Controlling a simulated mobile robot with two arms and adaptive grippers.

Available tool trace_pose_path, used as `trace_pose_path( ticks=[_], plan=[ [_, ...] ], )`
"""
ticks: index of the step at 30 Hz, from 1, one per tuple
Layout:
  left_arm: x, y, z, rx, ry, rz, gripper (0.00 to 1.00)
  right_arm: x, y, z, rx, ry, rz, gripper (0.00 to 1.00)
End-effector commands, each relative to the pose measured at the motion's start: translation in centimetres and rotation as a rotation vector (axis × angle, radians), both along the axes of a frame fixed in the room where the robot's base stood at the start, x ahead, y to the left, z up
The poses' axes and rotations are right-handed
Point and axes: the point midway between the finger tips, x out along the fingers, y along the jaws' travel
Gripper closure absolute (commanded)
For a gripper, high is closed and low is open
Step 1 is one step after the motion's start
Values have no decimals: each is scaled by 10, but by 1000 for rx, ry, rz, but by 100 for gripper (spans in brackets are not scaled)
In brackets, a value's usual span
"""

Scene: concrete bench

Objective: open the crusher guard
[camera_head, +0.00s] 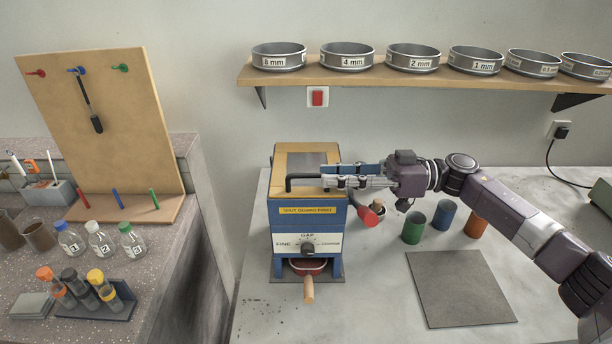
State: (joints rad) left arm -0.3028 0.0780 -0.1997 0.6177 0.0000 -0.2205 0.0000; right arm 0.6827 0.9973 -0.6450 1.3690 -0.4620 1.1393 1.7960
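The crusher (307,240) is a blue and cream box on the bench, with a gap dial on its front and a label that seems to read "shut guard first". Its guard (308,162), a tan-framed lid with a grey panel, lies flat on top. A black bar handle (291,182) runs along the guard's front edge. My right gripper (322,176) reaches in from the right, its two fingers at the handle's right part, which they partly hide. I cannot tell whether the fingers are closed on the handle. My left gripper is out of view.
Green (414,227), blue (443,216) and orange (476,222) cups stand to the right, behind a grey mat (462,288). A shelf (400,80) of sieves hangs above.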

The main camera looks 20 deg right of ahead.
Motion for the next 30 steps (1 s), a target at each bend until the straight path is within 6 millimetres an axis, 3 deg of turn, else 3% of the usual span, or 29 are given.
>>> trace_pose_path(
  ticks=[3,10,21,28,30],
  plan=[
    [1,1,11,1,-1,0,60,5,22,5,3,-1,4,74],
    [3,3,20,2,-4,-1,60,14,50,3,1,-1,2,74],
    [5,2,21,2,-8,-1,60,16,57,1,0,-1,0,74],
    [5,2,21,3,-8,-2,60,16,57,1,0,-1,0,98],
    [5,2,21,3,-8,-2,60,16,57,1,0,-1,0,100]
  ],
)
